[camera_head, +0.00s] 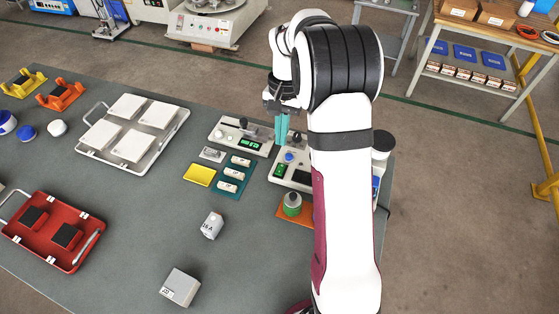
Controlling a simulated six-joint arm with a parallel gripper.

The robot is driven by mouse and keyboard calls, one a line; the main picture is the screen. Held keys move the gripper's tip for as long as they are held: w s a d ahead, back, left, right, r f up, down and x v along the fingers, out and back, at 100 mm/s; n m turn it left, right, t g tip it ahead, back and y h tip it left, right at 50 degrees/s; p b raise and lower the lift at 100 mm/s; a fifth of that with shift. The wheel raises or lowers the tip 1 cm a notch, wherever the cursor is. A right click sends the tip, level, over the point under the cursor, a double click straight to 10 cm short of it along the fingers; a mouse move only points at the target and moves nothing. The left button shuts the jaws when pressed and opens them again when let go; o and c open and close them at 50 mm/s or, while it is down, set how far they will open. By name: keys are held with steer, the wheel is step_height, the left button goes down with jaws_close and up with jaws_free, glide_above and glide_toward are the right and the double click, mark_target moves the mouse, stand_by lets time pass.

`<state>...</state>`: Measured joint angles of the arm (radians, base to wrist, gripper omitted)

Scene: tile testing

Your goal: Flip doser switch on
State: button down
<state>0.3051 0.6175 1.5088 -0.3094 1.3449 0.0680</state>
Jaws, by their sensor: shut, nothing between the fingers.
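A white bench device (294,182) stands near the right side of the table, partly hidden behind my arm. It has a blue knob (289,157) and a green rocker switch (279,170) on its left part. I cannot tell for sure that this is the doser, nor which way the switch is set. My gripper (282,141) has teal fingers pointing down, close together and empty. In the picture, the fingertips are just above the blue knob, at the device's back left edge. Contact cannot be told.
A second device (240,136) with a green display stands left of my gripper. A teal tray (232,178), yellow pad (200,175), grey tray (92,152) and red tray (53,232) lie left.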

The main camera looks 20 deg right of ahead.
mark_target(279, 172)
steer(key=f, duration=0.6)
steer(key=s+a+f, duration=0.1)
steer(key=f, duration=0.3)
steer(key=shift+f, duration=0.2)
steer(key=shift+w+d+r, duration=0.1)
steer(key=shift+w+d, duration=0.4)
steer(key=shift+w, duration=0.05)
